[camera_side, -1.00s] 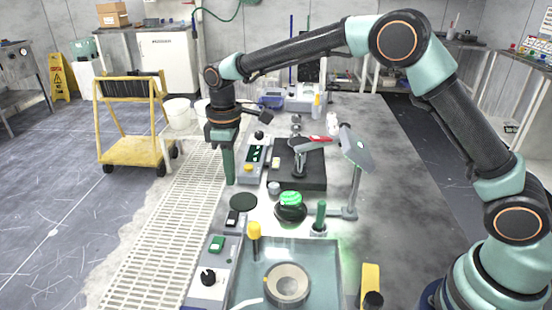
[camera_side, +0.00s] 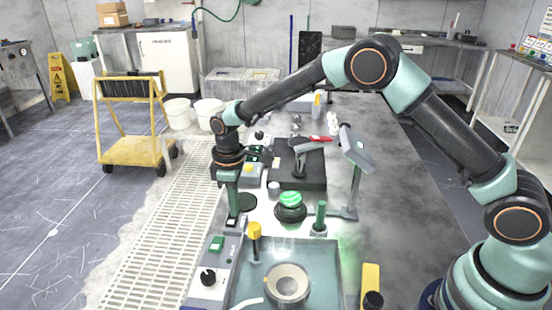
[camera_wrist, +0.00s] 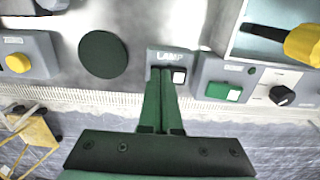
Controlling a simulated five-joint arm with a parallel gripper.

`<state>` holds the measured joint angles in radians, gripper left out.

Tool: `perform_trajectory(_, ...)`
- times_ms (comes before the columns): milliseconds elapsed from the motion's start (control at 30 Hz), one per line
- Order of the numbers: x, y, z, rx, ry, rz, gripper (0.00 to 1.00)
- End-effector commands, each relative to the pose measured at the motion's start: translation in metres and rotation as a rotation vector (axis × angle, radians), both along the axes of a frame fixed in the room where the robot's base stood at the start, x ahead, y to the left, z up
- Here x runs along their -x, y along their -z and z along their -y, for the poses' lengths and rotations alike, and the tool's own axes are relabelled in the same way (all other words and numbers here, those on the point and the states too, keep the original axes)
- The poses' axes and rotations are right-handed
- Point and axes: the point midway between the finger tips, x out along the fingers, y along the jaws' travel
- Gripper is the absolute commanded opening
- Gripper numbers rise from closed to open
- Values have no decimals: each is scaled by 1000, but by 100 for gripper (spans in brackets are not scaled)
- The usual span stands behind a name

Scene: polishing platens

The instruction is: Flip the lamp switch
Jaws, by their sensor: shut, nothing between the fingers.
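The lamp switch (camera_wrist: 171,59) is a small grey box marked LAMP, at the middle of the wrist view. The white part of its rocker (camera_wrist: 179,77) shows just right of my fingertips. My gripper (camera_wrist: 160,73) is shut and empty, its green fingers pointing at the left part of the rocker, which they hide. In the side view my gripper (camera_side: 233,221) is low over the switch, largely covering it. I cannot tell whether the tips touch the rocker. A lamp with a flat tilted head (camera_side: 357,150) stands on a post to the right.
A dark round disc (camera_wrist: 103,54) lies left of the switch. A control box with a green button (camera_wrist: 223,91) and black knob (camera_wrist: 283,95) is close on the right. A basin (camera_side: 325,265) with a yellow-topped post (camera_side: 254,231) sits at the front. A green-domed pot (camera_side: 290,205) stands nearby.

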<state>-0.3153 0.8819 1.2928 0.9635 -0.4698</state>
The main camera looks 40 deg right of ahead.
Motion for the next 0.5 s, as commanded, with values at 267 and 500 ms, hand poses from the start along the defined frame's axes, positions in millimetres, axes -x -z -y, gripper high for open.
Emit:
perform_trajectory(267,-1,5,1,0,-1,0,0)
perform_trajectory(500,2,5,-2,0,-2,-1,0)
